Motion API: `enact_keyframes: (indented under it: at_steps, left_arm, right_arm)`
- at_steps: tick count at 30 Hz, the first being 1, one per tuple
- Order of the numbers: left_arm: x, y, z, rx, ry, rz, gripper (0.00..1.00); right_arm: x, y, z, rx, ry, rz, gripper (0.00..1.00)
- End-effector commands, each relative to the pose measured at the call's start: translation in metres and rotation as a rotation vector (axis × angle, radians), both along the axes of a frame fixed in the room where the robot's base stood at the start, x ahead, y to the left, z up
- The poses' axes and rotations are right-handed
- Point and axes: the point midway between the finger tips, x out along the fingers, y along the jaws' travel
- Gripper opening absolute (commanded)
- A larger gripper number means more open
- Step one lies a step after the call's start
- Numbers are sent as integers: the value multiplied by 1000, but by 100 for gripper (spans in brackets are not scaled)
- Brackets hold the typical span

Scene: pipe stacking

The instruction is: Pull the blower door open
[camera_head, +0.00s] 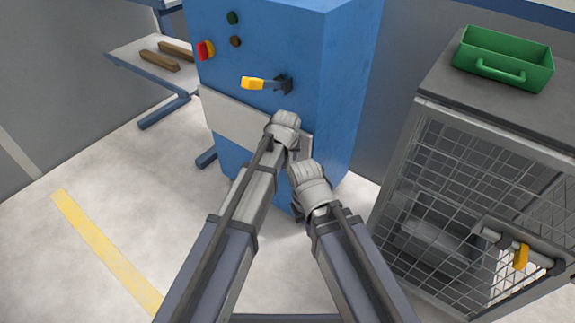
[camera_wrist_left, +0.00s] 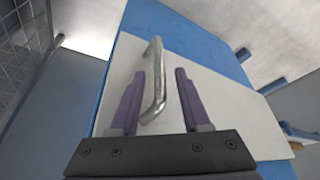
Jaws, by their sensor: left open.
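The blower is a blue cabinet (camera_head: 345,80) in the head view, with a pale grey-white door panel (camera_head: 235,122) low on its front. In the left wrist view the door (camera_wrist_left: 205,90) carries a bent metal bar handle (camera_wrist_left: 155,100). My left gripper (camera_wrist_left: 159,73) is open, with one finger on each side of the handle; I cannot tell whether either touches it. In the head view my left wrist (camera_head: 284,130) covers the handle. My right gripper (camera_head: 310,185) is beside it, lower and to the right; its fingers are hidden. The door looks shut against the cabinet.
A yellow-ended lever (camera_head: 262,84) and several buttons are above the door. A mesh cage (camera_head: 440,180) with a yellow-tagged latch (camera_head: 521,256) stands at right, a green tray (camera_head: 503,60) on top. A shelf with wooden bars (camera_head: 160,60) stands left. The floor at left is clear.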

Motion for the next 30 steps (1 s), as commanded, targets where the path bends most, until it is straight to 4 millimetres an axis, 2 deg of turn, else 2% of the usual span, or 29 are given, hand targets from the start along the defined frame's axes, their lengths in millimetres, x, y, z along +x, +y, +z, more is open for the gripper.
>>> enact_keyframes:
  at_steps: [1,6,17,30]
  left_arm:
    - [4,0,-14,0,0,0,47]
    - [11,0,-30,0,0,0,47]
    - [13,0,-32,0,0,0,47]
    - [13,0,-32,0,0,0,0]
  right_arm:
    - [0,0,-14,1,0,1,0]
    - [0,1,-30,4,0,5,0]
    - [0,1,-32,5,0,7,0]
    - [0,1,-32,5,0,7,0]
